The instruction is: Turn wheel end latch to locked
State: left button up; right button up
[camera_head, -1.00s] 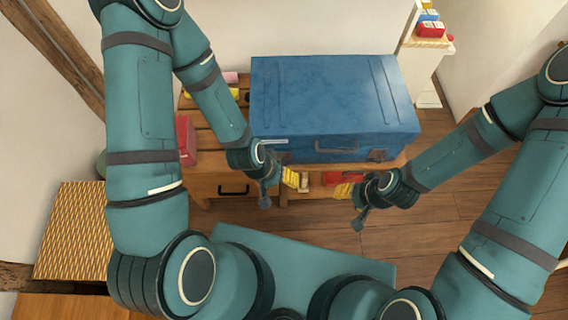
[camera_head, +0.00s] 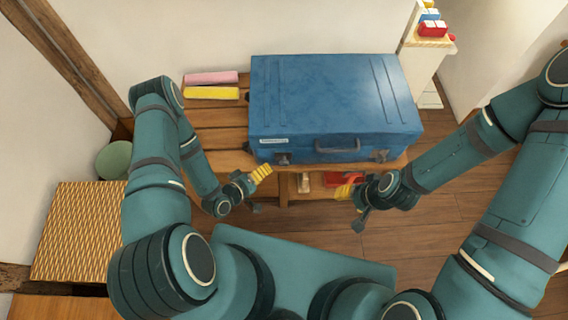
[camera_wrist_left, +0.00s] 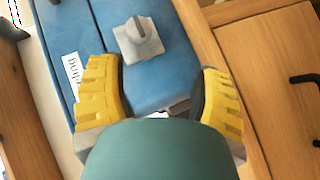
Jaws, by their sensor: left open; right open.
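A blue suitcase (camera_head: 335,100) lies flat on a wooden bench, its handle (camera_head: 338,144) facing me. A grey latch (camera_head: 283,159) sits at the left of its front side, near a white label (camera_head: 274,141). A second latch (camera_head: 380,155) sits at the right. My left gripper (camera_head: 262,173) is open and empty, just left of and in front of the left latch. In the left wrist view a latch with a raised grey knob (camera_wrist_left: 138,40) shows beyond the open yellow fingers (camera_wrist_left: 160,92), apart from them. My right gripper (camera_head: 347,191) is open and empty before the bench.
Pink (camera_head: 211,78) and yellow (camera_head: 212,93) bars lie on the bench (camera_head: 215,116) left of the suitcase. Red items (camera_head: 343,179) sit on the shelf below. A woven-topped piece (camera_head: 80,230) stands at the left. The floor (camera_head: 440,220) at the right is clear.

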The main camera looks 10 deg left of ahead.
aim_at(282, 165)
pick_arm(q)
jog(key=s+f+n+t+h, duration=0.1)
jog(key=s+n+t+h, duration=0.1)
jog(key=s+n+t, duration=0.3)
jog(key=shift+m+g, duration=0.5)
jog(key=shift+m, duration=0.1)
jog(key=b+x, duration=0.2)
jog(key=x, duration=1)
jog(key=shift+w+d, duration=0.15)
jog(key=shift+w, duration=0.25)
grip_shut()
